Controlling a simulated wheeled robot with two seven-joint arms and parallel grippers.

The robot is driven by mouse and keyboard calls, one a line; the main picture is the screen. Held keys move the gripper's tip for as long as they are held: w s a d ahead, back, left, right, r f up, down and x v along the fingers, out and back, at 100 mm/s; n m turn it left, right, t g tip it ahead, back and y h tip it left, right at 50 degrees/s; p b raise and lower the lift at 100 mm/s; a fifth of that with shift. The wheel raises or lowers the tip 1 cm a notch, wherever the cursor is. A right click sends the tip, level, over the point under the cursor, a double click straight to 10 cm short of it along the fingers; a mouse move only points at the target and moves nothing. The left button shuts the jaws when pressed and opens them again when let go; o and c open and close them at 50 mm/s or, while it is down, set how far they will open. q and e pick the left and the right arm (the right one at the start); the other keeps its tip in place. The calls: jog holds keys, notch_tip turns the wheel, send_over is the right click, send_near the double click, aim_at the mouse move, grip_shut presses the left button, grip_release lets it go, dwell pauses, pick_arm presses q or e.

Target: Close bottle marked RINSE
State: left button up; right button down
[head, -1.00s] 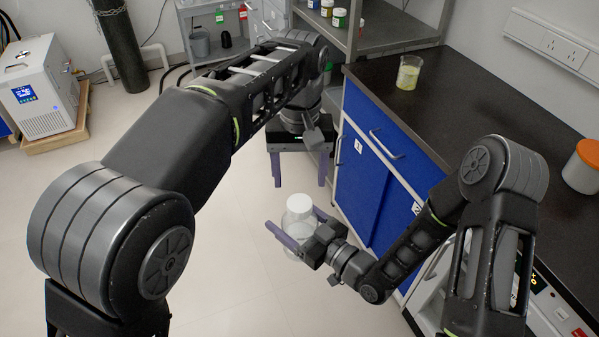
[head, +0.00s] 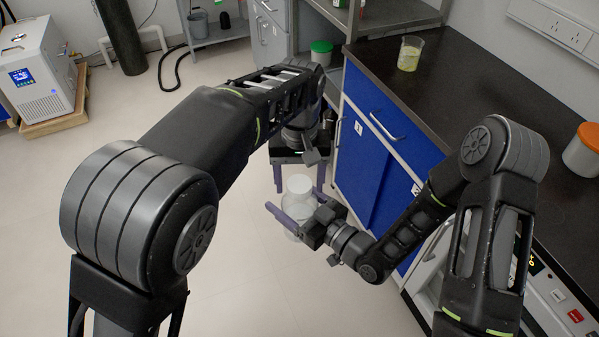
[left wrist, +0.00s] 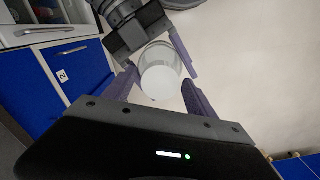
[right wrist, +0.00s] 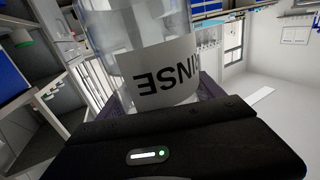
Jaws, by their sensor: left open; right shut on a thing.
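The clear bottle (head: 291,213) has a white round cap (head: 299,184) at its top and stands about upright. Its label (right wrist: 165,76) reads RINSE, upside down in the right wrist view. My right gripper (head: 292,199) is shut on the bottle's body and holds it off the floor. My left gripper (head: 299,190) is open above the bottle. In the left wrist view, its purple fingers stand on either side of the cap (left wrist: 160,82), with small gaps showing. How tightly the cap sits on the neck cannot be told.
A dark bench with blue cabinet doors (head: 360,170) stands to the right of the bottle. A beaker of yellow liquid (head: 409,54) and an orange-lidded jar (head: 583,150) are on the bench. The light floor (head: 235,235) left of the bottle is clear.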

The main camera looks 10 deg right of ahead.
pick_arm(q)
jog(key=shift+c, duration=0.4)
grip_shut()
jog(key=shift+o, duration=1.2)
grip_release()
jog(key=shift+r, duration=0.1)
notch_tip(320, 180, up, 7)
jog(key=shift+r, duration=0.2)
